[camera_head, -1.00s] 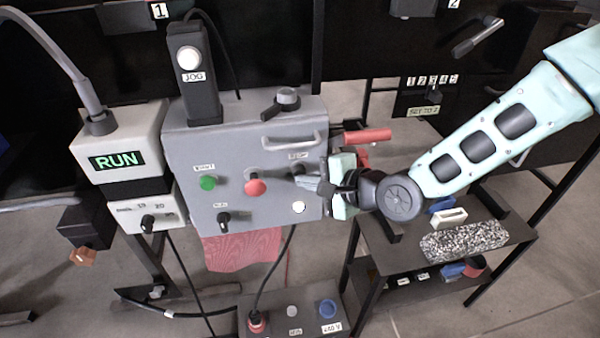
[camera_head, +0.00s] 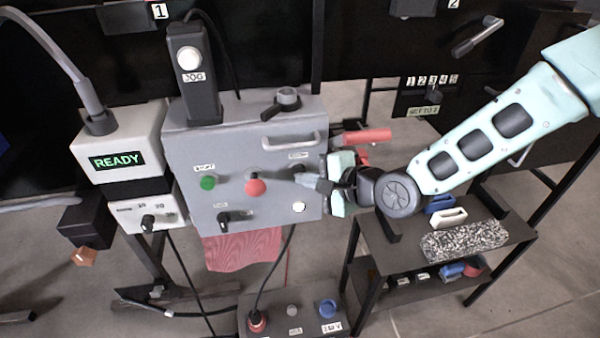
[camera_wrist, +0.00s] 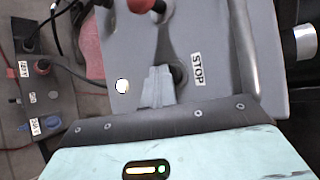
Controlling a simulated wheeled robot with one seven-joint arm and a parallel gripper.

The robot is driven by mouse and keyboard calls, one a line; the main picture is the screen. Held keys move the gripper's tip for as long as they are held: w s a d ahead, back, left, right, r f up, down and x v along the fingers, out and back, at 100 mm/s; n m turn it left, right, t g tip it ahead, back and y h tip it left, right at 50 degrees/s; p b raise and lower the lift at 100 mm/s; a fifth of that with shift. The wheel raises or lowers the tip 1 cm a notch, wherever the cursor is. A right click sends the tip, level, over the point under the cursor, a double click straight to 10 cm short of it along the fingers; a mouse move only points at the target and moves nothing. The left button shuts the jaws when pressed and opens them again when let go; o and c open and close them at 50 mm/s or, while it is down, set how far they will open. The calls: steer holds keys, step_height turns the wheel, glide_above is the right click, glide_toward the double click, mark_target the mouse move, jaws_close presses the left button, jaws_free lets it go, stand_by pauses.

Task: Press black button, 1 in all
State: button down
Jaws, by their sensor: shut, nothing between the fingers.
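The black button (camera_wrist: 178,72) sits beside the STOP label on the grey control box (camera_head: 240,140). In the head view, the button (camera_head: 298,169) is partly hidden by my gripper. My gripper (camera_head: 303,179) is shut and empty, its fingertips right at the button from the right side. In the wrist view the closed fingertips (camera_wrist: 158,74) overlap the button's left edge; I cannot tell whether they touch it. A display (camera_head: 117,161) left of the box reads READY in green.
On the box are a green button (camera_head: 208,183), a red knob (camera_head: 255,187), a white lamp (camera_head: 299,207) and a grey handle (camera_head: 290,140). A red-handled lever (camera_head: 367,136) stands just beyond the box's right side. A low table (camera_head: 400,262) is at right.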

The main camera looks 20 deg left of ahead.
steer(key=shift+s+d, duration=0.45)
steer(key=shift+s, duration=0.25)
steer(key=shift+s+d, duration=0.45)
steer(key=shift+s, duration=0.25)
steer(key=shift+s+d, duration=0.4)
steer(key=shift+s, duration=0.35)
steer(key=shift+s+d, duration=0.45)
steer(key=shift+s, duration=0.25)
steer(key=s+d+r+n+g+h+p, duration=0.1)
steer(key=s+d+r+n+h, duration=0.3)
steer(key=d, duration=0.4)
steer(key=s+d+r+n+g+h+p, duration=0.1)
steer(key=s+d+r+n+h+p, duration=0.1)
steer(key=s+d+r+n, duration=0.4)
steer(key=s+d+r+n+g+h+p, duration=0.2)
steer(key=s+d+r+n+h, duration=0.3)
steer(key=d, duration=0.7)
steer(key=shift+s+h+p, duration=0.3)
steer(key=shift+s, duration=0.1)
